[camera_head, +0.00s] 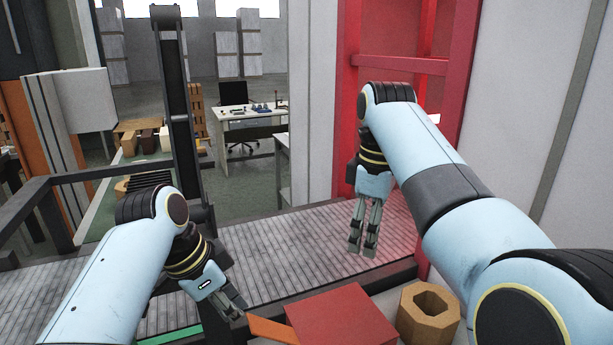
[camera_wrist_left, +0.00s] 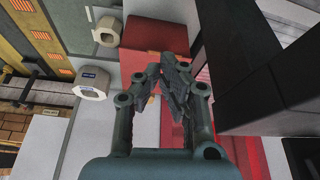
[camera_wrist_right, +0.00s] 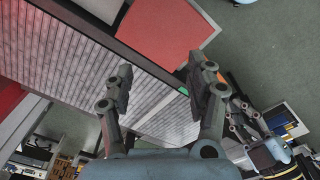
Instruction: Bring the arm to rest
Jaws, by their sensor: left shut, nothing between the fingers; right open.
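My left gripper (camera_head: 231,306) hangs at the lower middle of the head view, pointing down and to the right beside an orange piece. In the left wrist view its fingers (camera_wrist_left: 170,72) are together with nothing between them. My right gripper (camera_head: 363,245) hangs pointing down over the grey slatted conveyor, right of the middle. In the right wrist view its fingers (camera_wrist_right: 205,80) stand apart and nothing is between them. My two light-blue arms come in from the left and right edges of the head view.
A red frame (camera_head: 400,66) stands behind my right arm. A white desk (camera_head: 250,112) is far back.

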